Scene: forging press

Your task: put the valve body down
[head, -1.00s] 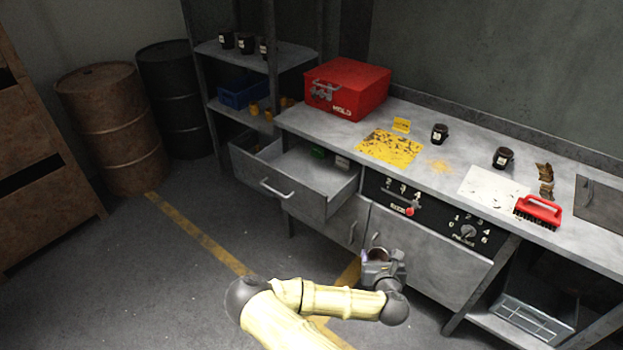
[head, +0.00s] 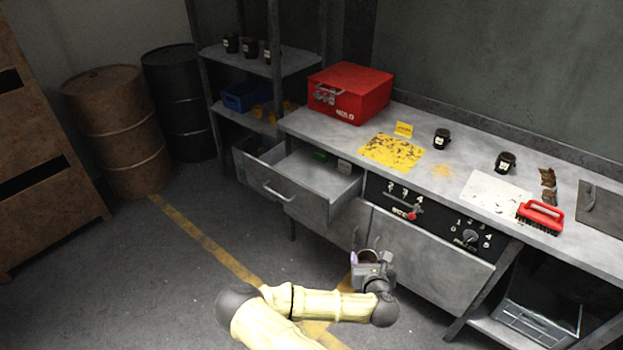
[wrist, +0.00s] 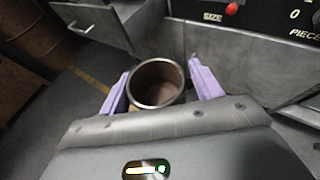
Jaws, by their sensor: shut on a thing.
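My gripper (wrist: 155,92) is shut on the valve body (wrist: 157,82), a hollow round metal piece with a dark brownish inside, its open rim facing the wrist camera. The purple fingers stand on either side of it. In the head view my gripper (head: 369,260) is in front of the cabinet, below the benchtop (head: 455,185), with the valve body's round rim (head: 369,256) just visible. Most of the valve body is hidden by the gripper.
An open drawer (head: 268,189) juts out left of the gripper. The bench holds a red box (head: 350,92), a yellow sheet (head: 391,151), a white sheet (head: 490,192), a red brush (head: 540,215) and dark jars (head: 441,139). A wire basket (head: 535,325) sits low at right.

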